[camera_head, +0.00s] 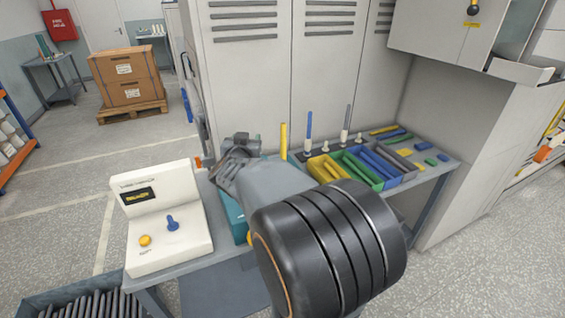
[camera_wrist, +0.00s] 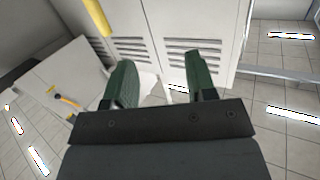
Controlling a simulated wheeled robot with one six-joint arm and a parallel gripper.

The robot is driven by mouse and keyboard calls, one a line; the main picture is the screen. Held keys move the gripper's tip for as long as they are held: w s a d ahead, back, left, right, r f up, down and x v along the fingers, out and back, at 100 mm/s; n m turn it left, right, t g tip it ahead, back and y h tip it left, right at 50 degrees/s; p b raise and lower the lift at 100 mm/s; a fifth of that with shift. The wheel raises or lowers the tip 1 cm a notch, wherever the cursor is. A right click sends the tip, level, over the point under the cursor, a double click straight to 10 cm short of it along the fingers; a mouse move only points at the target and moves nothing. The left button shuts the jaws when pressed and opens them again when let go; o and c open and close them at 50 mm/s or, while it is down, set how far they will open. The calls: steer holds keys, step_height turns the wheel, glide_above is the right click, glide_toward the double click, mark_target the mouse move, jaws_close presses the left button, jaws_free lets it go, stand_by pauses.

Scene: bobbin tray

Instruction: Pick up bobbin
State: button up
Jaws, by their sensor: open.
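In the head view, upright rod-like bobbins stand at the back of the worktable: a yellow one (camera_head: 283,141), a blue one (camera_head: 308,131) and a grey one (camera_head: 346,122). More lie in a yellow bin (camera_head: 325,168), a green bin (camera_head: 356,169) and a blue bin (camera_head: 388,168). I cannot tell which bobbin the task means. My gripper (camera_head: 236,152) is above the table, left of the yellow bobbin, partly hidden behind my arm. In the wrist view, my gripper's green fingers (camera_wrist: 163,82) are apart with nothing between them. A yellow bar at upper left there is unclear.
A cream machine (camera_head: 165,222) with a blue lever and yellow button stands at the table's left end. A crate (camera_head: 50,302) of dark rods is at bottom left. Grey lockers (camera_head: 245,85) rise behind the table. Loose coloured pieces lie at its right end.

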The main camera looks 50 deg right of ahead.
mark_target(282, 127)
steer(key=d+m+g+h, duration=0.1)
steer(key=d, duration=0.2)
steer(key=d+f+m+g+h, duration=0.1)
steer(key=d, duration=0.3)
steer(key=d+g+h, duration=0.1)
steer(key=d+g, duration=0.1)
steer(key=d, duration=0.2)
steer(key=shift+s+d+f+m, duration=0.2)
steer(key=shift+s+f+m, duration=0.1)
steer(key=shift+m, duration=0.1)
steer(key=shift+p+x, duration=0.5)
steer(key=shift+x, duration=2.75)
steer(key=shift+s+r, duration=0.1)
steer(key=shift+r, duration=0.05)
steer(key=shift+c, duration=0.2)
jaws_close()
